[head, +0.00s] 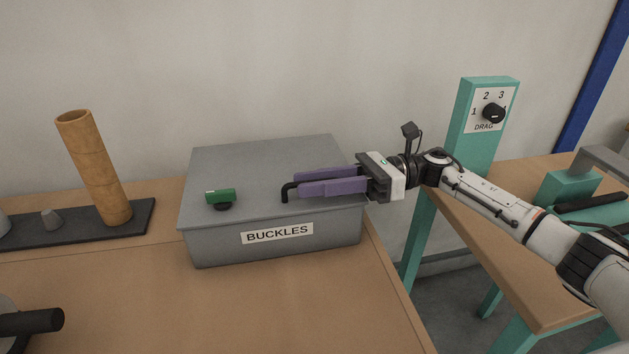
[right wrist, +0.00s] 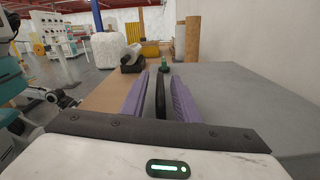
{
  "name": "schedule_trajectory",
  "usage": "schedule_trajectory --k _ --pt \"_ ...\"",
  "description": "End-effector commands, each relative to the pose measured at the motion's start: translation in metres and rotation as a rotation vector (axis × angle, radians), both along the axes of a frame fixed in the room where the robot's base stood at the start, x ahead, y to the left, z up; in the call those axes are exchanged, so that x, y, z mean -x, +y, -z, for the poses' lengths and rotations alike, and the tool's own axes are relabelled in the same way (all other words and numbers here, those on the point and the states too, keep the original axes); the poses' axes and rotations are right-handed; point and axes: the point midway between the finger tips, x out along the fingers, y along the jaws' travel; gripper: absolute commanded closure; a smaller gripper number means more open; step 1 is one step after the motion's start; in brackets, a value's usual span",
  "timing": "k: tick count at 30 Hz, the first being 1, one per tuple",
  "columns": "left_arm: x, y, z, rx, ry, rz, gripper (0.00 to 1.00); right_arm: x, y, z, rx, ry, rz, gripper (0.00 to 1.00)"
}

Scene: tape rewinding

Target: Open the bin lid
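The grey bin (head: 215,248), labelled BUCKLES, stands on the wooden table with its lid (head: 255,160) closed. A black bar handle (head: 287,192) stands on the lid's front part; it also shows in the right wrist view (right wrist: 160,98). A small green-topped black knob (head: 221,197) sits at the lid's left. My right gripper (head: 297,183) reaches in from the right, its purple fingers on either side of the handle, with narrow gaps showing in the right wrist view. The fingers hide most of the handle in the head view. A small dark shape (right wrist: 65,98) may be my left gripper.
A brown tube (head: 95,170) and a small grey cone (head: 51,219) stand on a dark base left of the bin. A black-handled object (head: 30,322) is at lower left. The table (head: 290,310) before the bin is clear. A teal dial post (head: 474,130) stands right.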

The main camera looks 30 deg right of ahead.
Motion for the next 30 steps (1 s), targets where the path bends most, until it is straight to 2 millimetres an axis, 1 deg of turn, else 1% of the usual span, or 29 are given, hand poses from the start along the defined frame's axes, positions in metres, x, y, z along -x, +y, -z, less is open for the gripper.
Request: schedule_trajectory --k 2,3,5,6,8,16,20,23,26,30 --pt "0.0 0.0 0.0 0.001 0.0 -0.001 1.0 0.0 0.0 0.0 0.0 0.0 0.0 0.72" --pt "0.0 0.0 0.0 0.001 -0.001 -0.001 1.0 0.0 0.0 0.0 0.0 0.0 0.0 0.74" --pt "-0.001 0.0 0.0 0.002 -0.001 -0.001 1.0 0.0 0.0 0.0 0.0 0.0 0.0 0.84" --pt "0.0 0.0 0.0 0.002 -0.001 -0.001 1.0 0.0 0.0 0.0 0.0 0.0 0.0 0.91" --pt "-0.001 0.0 0.0 0.002 -0.001 -0.001 1.0 0.0 0.0 0.0 0.0 0.0 0.0 1.0" --pt "-0.002 -0.001 -0.003 0.004 -0.006 -0.003 1.0 0.001 0.0 0.0 0.0 0.001 -0.002 1.0" --pt "-0.003 -0.001 -0.004 0.005 -0.01 -0.003 1.0 0.0 -0.001 -0.005 0.001 0.0 -0.002 1.0" --pt "-0.003 -0.001 -0.002 0.006 -0.01 -0.003 1.0 -0.002 -0.001 -0.014 0.0 -0.002 -0.001 1.0" --pt "-0.003 -0.001 0.0 0.007 -0.009 -0.004 1.0 -0.006 -0.002 -0.028 0.002 -0.005 -0.001 1.0" --pt "-0.003 -0.001 0.001 0.007 -0.007 -0.003 1.0 -0.014 -0.005 -0.053 0.0 -0.005 0.0 1.0"
